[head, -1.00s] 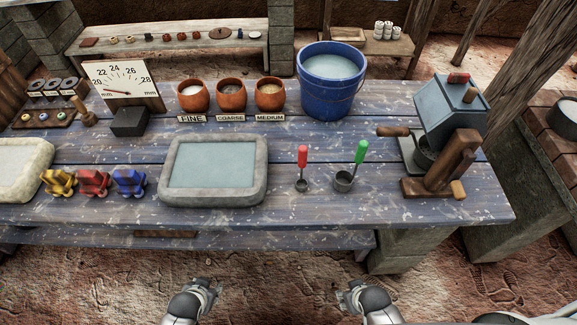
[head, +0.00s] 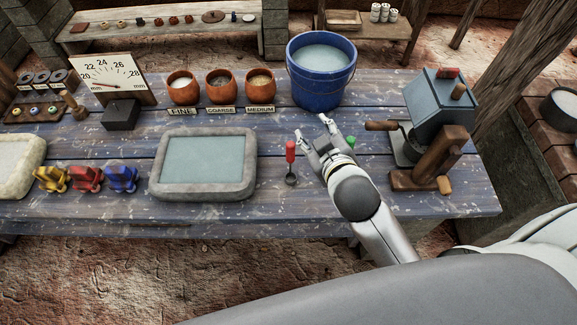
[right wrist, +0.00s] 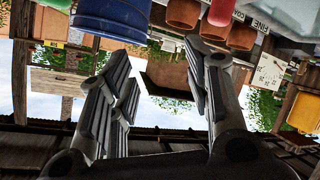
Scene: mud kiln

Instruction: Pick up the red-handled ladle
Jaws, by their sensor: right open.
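The red-handled ladle (head: 291,153) stands on the blue plank table in the head view, its handle up and its small dark cup at the bottom. A red shape at the top edge of the right wrist view (right wrist: 221,12) looks like its handle. My right gripper (head: 312,127) is open and empty, just right of the ladle and apart from it, with its fingers pointing toward the back of the table. Its two spread fingers also show in the right wrist view (right wrist: 162,68). My left gripper is not in view.
A green-handled ladle (head: 351,142) is mostly hidden behind my right gripper. A grey-rimmed tray (head: 253,168) lies left of the red ladle. A blue bucket (head: 321,88) stands behind, clay pots (head: 220,83) behind left, and a crank machine (head: 437,115) to the right.

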